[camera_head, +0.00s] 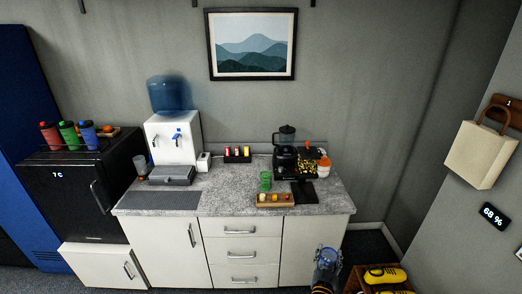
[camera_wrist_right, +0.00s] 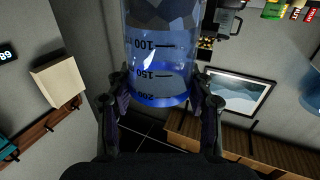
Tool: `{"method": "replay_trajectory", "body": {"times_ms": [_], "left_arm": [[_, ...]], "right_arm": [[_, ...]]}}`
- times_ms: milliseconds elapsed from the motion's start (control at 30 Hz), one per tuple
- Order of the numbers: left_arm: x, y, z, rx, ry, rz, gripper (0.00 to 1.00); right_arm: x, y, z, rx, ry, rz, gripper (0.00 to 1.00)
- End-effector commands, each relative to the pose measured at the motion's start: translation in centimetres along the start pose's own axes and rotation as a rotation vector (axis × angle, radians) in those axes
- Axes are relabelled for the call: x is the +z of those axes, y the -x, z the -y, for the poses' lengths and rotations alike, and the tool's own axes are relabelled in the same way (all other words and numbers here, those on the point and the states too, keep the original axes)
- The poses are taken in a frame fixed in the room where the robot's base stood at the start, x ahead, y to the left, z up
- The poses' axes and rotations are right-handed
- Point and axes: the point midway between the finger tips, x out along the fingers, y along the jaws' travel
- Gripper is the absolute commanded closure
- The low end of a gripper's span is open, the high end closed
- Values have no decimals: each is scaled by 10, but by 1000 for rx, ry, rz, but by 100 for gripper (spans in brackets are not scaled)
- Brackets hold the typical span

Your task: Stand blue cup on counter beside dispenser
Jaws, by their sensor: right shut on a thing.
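The blue cup (camera_head: 327,258) is see-through with dark measuring marks. My right gripper (camera_head: 323,284) is shut on it, in front of the cupboards at the lower right of the head view. In the right wrist view the cup (camera_wrist_right: 160,62) is between the two fingers of the gripper (camera_wrist_right: 160,90), near its blue-edged end. The white water dispenser (camera_head: 172,143) with a blue bottle stands at the back left of the grey counter (camera_head: 228,187). My left gripper is not in view.
A grey scale-like box (camera_head: 171,175), a clear glass (camera_head: 141,166) and a dark ribbed mat (camera_head: 158,200) are near the dispenser. The counter's middle is clear.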

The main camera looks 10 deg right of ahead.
Motion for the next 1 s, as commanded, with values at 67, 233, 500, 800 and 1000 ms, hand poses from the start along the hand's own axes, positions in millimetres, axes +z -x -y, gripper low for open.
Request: {"method": "replay_trajectory", "body": {"times_ms": [67, 233, 500, 800, 1000], "left_arm": [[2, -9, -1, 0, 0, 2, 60], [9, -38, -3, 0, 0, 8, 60], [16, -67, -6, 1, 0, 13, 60], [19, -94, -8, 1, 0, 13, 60], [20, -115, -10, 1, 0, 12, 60]], "right_arm": [[2, 6, 9, -40, -1, 0, 92], [-2, 39, 49, -237, -1, 1, 92], [-8, 89, 88, -462, 3, 2, 92], [0, 122, 95, -547, 3, 2, 92], [6, 140, 85, -548, -1, 2, 92]]}}
